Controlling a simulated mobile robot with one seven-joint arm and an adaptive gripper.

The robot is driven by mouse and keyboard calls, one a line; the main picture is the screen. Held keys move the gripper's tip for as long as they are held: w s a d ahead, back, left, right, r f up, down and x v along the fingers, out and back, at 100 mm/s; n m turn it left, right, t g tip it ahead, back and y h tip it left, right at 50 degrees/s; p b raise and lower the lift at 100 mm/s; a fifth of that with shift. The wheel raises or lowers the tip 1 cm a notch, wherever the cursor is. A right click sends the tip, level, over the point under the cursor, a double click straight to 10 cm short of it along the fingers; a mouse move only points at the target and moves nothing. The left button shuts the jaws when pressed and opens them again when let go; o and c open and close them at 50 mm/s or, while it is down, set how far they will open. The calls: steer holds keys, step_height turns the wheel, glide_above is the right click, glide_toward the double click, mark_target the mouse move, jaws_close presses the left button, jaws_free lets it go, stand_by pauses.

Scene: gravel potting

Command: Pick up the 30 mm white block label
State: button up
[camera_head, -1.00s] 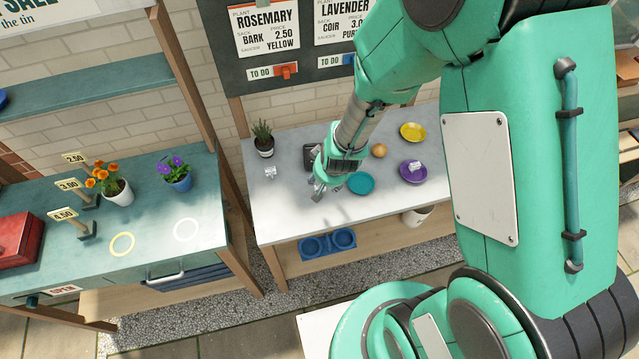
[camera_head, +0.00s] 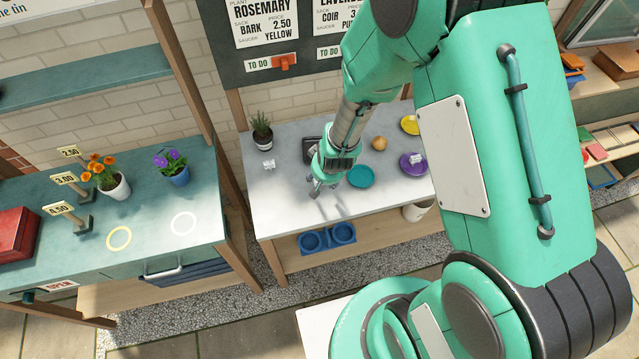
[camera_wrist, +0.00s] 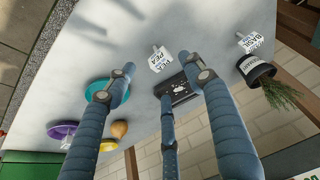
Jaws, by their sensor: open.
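A white block label (camera_wrist: 158,58) with dark print lies on the pale bench top, in front of my fingertips in the wrist view. A second white label (camera_wrist: 250,40) lies beside the dark plant pot; it also shows in the head view (camera_head: 268,165). I cannot tell their sizes. In the head view my gripper (camera_head: 316,188) points down low over the bench, left of the teal saucer (camera_head: 361,176). The nearer label is not clear there, around my fingers.
A black box-like device (camera_wrist: 178,90) lies close to my fingers. A potted rosemary (camera_head: 261,132), a purple saucer (camera_head: 408,168) with a white piece on it, a yellow saucer (camera_head: 408,125) and a brown ball (camera_head: 379,143) share the bench. The bench's front left is clear.

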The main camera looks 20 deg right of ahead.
steer(key=shift+x, duration=1.5)
steer(key=shift+b+x, duration=0.85)
steer(key=shift+x, duration=1.8)
steer(key=shift+a, duration=0.1)
steer(key=c, duration=1.3)
